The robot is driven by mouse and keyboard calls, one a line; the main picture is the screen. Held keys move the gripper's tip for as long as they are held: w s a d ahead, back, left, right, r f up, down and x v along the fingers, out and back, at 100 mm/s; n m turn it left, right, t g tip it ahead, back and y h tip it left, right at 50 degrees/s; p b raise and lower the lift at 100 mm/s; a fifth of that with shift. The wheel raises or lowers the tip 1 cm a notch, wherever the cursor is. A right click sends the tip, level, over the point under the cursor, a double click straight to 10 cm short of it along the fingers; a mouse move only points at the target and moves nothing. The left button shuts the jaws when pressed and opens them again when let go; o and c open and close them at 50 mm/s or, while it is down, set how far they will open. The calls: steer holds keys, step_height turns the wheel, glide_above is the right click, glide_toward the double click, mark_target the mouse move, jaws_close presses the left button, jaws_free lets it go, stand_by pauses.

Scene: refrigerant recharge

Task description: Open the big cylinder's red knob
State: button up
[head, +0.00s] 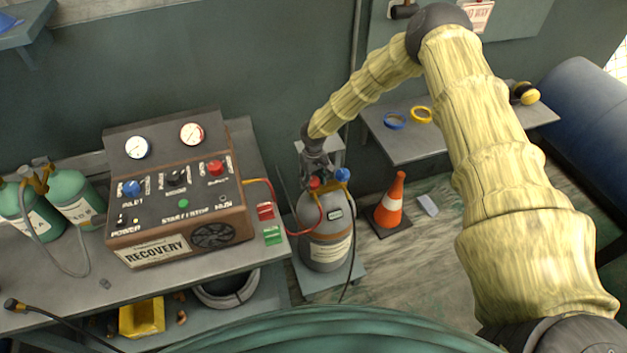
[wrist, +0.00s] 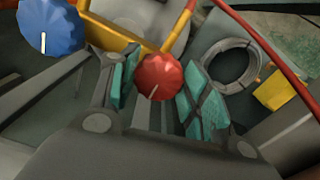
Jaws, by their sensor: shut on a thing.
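The big grey cylinder (head: 326,238) stands on a low stand to the right of the bench. Its red knob (head: 314,183) is on top, at the left, with a blue knob (head: 343,175) to its right. My gripper (head: 314,172) reaches down from above onto the red knob. In the wrist view the red knob (wrist: 160,77) sits between my two teal-padded fingers, its white mark slanting down-left. My gripper is shut on it. The blue knob (wrist: 50,27) is outside the fingers at upper left, its white mark pointing down. Part of the red knob is hidden in the head view.
A brown recovery machine (head: 175,245) stands on the bench at left, with a red hose (head: 272,190) running to the cylinder. An orange cone (head: 393,203) stands close right of the cylinder. A small table (head: 400,150) is behind it.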

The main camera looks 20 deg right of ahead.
steer(key=shift+w+f+n+b, duration=0.1)
steer(key=shift+n+b, duration=0.2)
steer(key=shift+b, duration=0.15)
steer(key=n+b, duration=0.2)
steer(key=b, duration=0.1)
steer(key=shift+d+f+n, duration=0.1)
steer(key=shift+f+n, duration=0.05)
steer(key=shift+n, duration=0.15)
steer(key=n+b, duration=0.3)
steer(key=n, duration=0.1)
steer(key=shift+d, duration=0.1)
steer(key=n+b, duration=0.1)
steer(key=n, duration=0.1)
steer(key=n+b, duration=0.1)
steer(key=n, duration=0.2)
steer(key=shift+w+r, duration=0.15)
steer(key=shift+r, duration=0.05)
steer(key=n+b, duration=0.1)
steer(key=n, duration=0.3)
steer(key=shift+b, duration=0.35)
steer(key=shift+w+r+n, duration=0.1)
steer(key=shift+n, duration=0.3)
steer(key=o, duration=1)
steer(key=shift+d, duration=0.1)
